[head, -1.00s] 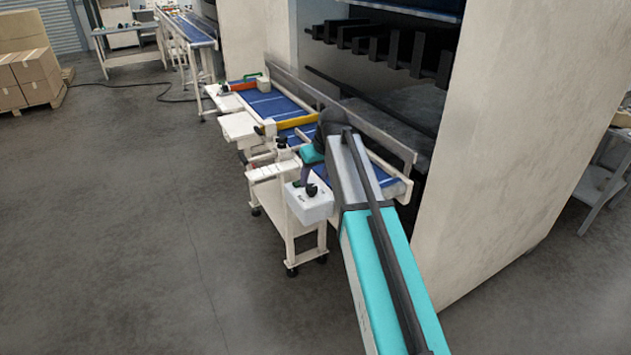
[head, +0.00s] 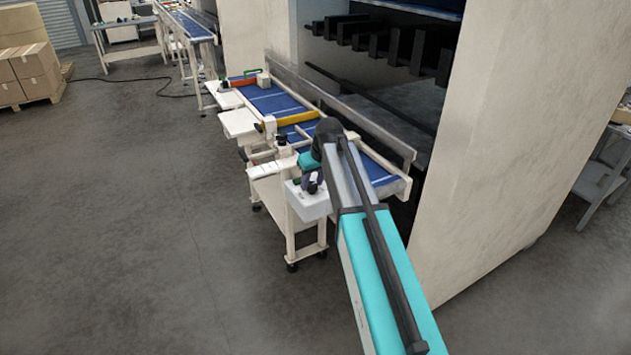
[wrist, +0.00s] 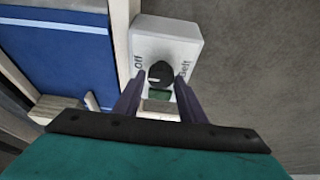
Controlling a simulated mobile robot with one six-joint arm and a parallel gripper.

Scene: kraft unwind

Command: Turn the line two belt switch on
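The belt switch is a black round knob (wrist: 160,74) on a white box (wrist: 165,40) marked "Off" and "Belt" in the wrist view. A small pale mark shows on the knob; which setting it points to is hard to tell. The box also shows in the head view (head: 306,206), on the near corner of the conveyor stand. My gripper (wrist: 157,88) is open, its two purple fingers apart, one on each side of the knob's near side. Nothing is held. In the head view my gripper (head: 313,184) hangs over the box and hides most of the knob.
A blue belt conveyor (head: 270,102) with white rails runs behind the box, with a yellow bar (head: 297,118) across it. A tall pale machine wall (head: 500,130) stands right. Open grey floor (head: 130,230) lies left. Stacked cartons (head: 30,75) stand far left.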

